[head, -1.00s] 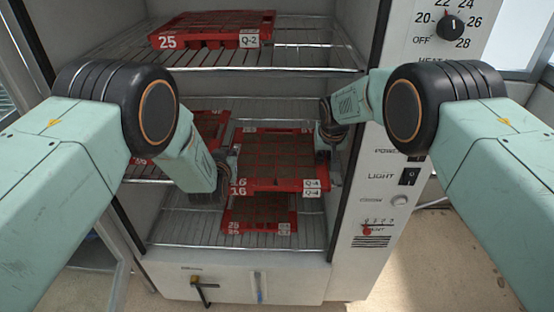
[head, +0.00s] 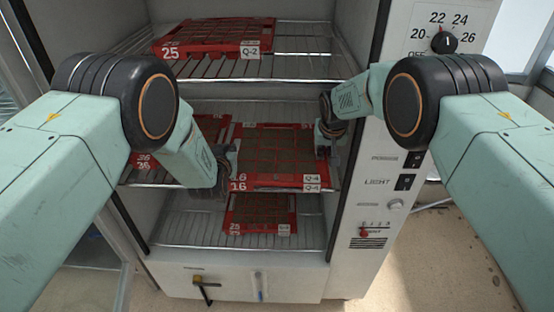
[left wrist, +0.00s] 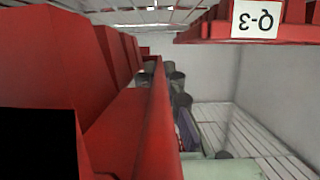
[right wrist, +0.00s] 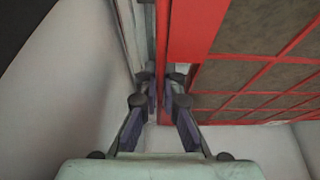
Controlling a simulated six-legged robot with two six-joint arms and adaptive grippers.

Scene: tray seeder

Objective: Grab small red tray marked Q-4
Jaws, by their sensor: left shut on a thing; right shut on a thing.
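The red tray marked Q-4 (head: 311,180) is in the middle of the cabinet in the head view, at middle shelf level. It has a brown-filled grid and the number 16 at its front left. My left gripper (head: 229,160) is shut on its left rim, and my right gripper (head: 323,140) on its right rim. In the left wrist view, the tray's red wall (left wrist: 155,120) fills the left side, with finger parts behind it. In the right wrist view, my right fingers (right wrist: 163,88) stand either side of the red rim (right wrist: 160,40). Any gap under the tray is unclear.
Another red tray (head: 140,160), marked 36, stands close on the left, partly behind my left arm; its Q-3 label (left wrist: 257,20) shows in the left wrist view. Tray Q-2 (head: 248,50) is on the shelf above, a smaller tray (head: 285,229) below. The control panel wall (head: 375,215) is close right.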

